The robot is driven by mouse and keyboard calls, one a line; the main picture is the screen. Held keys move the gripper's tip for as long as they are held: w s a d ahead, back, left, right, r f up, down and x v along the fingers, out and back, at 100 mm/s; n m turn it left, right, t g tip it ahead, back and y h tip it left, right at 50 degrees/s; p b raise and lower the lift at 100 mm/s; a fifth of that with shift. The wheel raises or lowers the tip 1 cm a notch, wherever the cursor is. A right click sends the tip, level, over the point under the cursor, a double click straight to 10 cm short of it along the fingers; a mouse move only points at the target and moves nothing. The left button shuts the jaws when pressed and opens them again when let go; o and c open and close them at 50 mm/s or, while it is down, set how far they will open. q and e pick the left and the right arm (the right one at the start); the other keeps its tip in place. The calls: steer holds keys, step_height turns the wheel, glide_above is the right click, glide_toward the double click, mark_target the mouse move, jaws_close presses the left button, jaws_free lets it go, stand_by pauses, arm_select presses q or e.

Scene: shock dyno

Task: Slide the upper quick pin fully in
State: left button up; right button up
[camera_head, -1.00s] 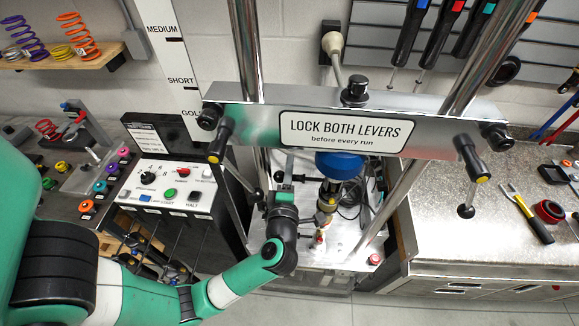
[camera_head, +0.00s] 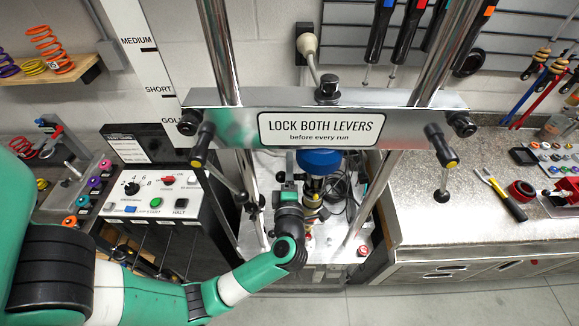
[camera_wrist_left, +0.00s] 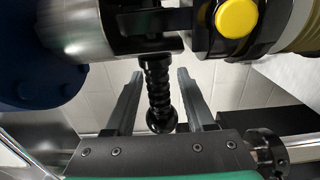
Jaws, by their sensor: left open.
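In the left wrist view, a black ribbed handle with a ball end (camera_wrist_left: 160,98) sticks out of a metal clevis (camera_wrist_left: 100,24); it looks like the upper quick pin. How deep its shaft sits is hidden. My left gripper (camera_wrist_left: 160,74) is open, one finger on each side of the handle, with no clear contact. In the head view, my left wrist (camera_head: 289,225) reaches up in front of the dyno, beside the shock below the blue cylinder (camera_head: 320,161). The fingertips and pin are too small to tell there. My right gripper is not in view.
A steel crossbeam (camera_head: 400,127) with lever handles (camera_head: 202,146) (camera_head: 448,158) spans above. Chrome columns (camera_head: 222,60) flank the shock. A control box (camera_head: 150,190) stands left, a metal bench (camera_head: 440,220) right. A round yellow cap (camera_wrist_left: 237,17) sits close by the clevis.

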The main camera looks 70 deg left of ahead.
arm_select(q)
steer(key=v, duration=1.1)
steer(key=shift+d, duration=0.25)
steer(key=shift+s, duration=0.15)
